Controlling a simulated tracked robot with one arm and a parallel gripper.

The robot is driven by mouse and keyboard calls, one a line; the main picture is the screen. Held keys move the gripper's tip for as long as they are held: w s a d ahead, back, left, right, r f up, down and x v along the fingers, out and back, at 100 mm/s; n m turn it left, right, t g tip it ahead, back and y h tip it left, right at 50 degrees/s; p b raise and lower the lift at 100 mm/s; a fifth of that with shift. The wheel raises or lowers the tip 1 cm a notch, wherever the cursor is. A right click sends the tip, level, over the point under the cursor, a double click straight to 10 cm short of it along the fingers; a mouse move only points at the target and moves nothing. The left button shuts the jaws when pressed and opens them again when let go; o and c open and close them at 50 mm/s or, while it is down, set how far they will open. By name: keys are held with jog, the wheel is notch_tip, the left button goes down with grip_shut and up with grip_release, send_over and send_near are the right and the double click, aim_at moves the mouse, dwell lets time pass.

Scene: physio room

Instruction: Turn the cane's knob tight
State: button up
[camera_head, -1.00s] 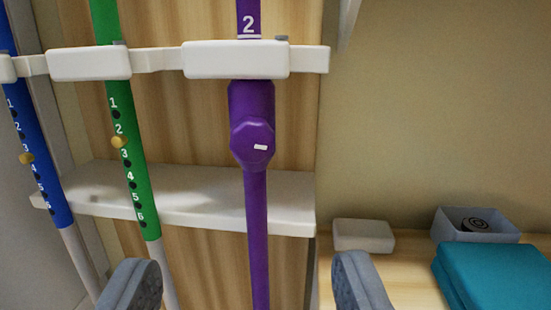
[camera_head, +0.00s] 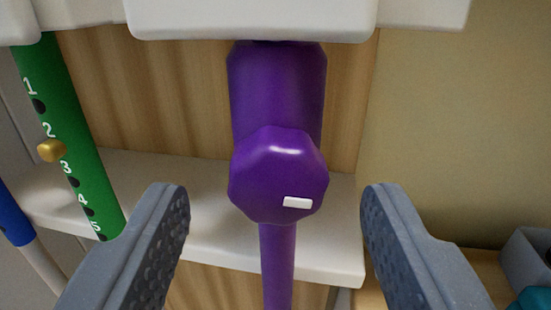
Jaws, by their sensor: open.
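The purple cane (camera_head: 277,95) hangs upright in the middle of the view, below a white holder. Its purple faceted knob (camera_head: 275,170) faces me, with a short white mark at its lower right. My gripper (camera_head: 275,205) is open, with one grey padded finger on each side of the knob. Both fingers stand apart from the knob, and nothing is between them but the knob and the cane's thinner lower shaft. The cane's top is out of view.
The white holder (camera_head: 250,18) crosses the top. A white shelf (camera_head: 200,195) runs behind the cane. A green cane (camera_head: 65,135) with a brass button and a blue cane (camera_head: 12,220) stand at left. A grey bin (camera_head: 528,262) and a teal item (camera_head: 532,298) are at lower right.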

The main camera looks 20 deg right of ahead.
jog(key=shift+w+d, duration=0.2)
jog(key=shift+w, duration=0.4)
jog(key=c, duration=1)
